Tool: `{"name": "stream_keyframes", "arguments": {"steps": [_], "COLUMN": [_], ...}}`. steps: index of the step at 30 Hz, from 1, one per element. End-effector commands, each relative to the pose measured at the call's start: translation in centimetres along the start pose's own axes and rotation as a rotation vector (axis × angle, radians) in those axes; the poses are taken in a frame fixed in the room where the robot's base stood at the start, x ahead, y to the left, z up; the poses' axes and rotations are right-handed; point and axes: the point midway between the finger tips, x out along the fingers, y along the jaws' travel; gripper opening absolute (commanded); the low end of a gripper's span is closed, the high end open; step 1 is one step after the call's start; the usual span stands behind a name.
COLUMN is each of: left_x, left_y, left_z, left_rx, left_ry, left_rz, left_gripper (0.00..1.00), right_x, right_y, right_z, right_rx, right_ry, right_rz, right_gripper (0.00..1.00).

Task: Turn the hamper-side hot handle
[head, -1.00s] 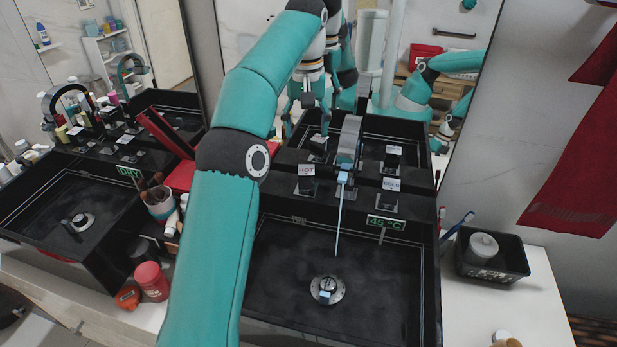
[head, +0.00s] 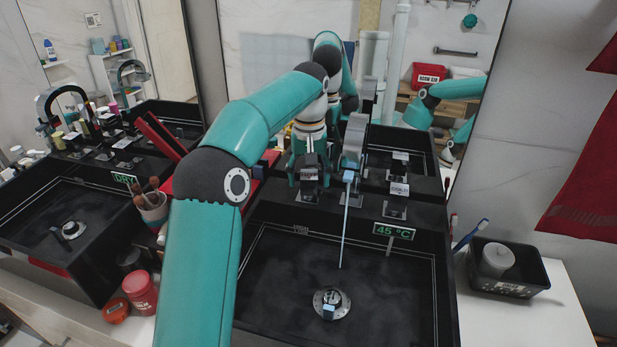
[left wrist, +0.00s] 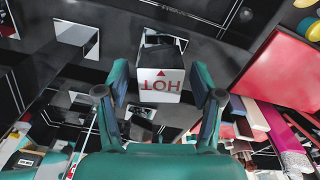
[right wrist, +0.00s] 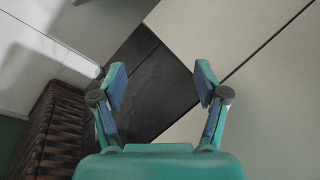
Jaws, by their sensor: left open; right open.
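The hot handle (head: 309,173) of the right-hand sink stands left of the running faucet (head: 355,140). That gripper is open around the handle, with a visible gap at each finger. In the head view my left gripper (head: 308,178) hides part of the handle. The cold handle (head: 398,190) stands right of the faucet. My right gripper (right wrist: 161,82) is open and empty, shown only in its wrist view.
The green display (head: 394,231) reads 45 °C, and water falls into the right sink (head: 270,285). The left sink (head: 40,215) shows DRY. A black caddy (head: 505,285) stands at right. A woven brown hamper (right wrist: 48,130) is left of my right gripper.

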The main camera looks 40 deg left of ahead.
Motion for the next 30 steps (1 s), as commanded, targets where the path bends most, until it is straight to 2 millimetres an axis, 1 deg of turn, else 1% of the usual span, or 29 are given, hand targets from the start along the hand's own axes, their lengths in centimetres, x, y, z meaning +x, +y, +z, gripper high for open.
{"name": "stream_keyframes", "arguments": {"steps": [2,12,13,17,21,24,30], "left_x": [0.0,0.0,0.0,-0.3,-0.6,-0.4,-0.1], "left_y": [0.0,0.0,0.0,0.0,0.0,0.0,0.0], "left_z": [0.0,0.0,0.0,0.0,0.0,0.0,-0.1], "left_rx": [0.0,0.0,0.0,0.033,0.153,0.232,0.269], "left_ry": [0.0,0.0,0.0,-0.002,-0.003,-0.002,0.001], "left_rz": [0.0,0.0,0.0,-0.001,-0.001,-0.001,0.001], "left_gripper": [0.65,0.08,0.07,0.07,0.07,0.07,0.07], "right_x": [0.0,0.0,0.0,-0.7,-2.2,-2.8,-2.7], "right_y": [0.0,0.0,0.0,-0.2,-0.8,-1.0,-1.0], "right_z": [0.0,0.0,0.0,0.0,0.0,0.0,0.0], "right_rx": [0.0,0.0,0.0,0.0,0.0,0.0,0.0], "right_ry": [0.0,0.0,0.0,0.0,0.0,0.0,0.0], "right_rz": [0.0,0.0,0.0,0.0,0.0,0.0,0.0], "right_gripper": [0.73,0.73,0.73,0.73,0.73,0.73,0.73]}}
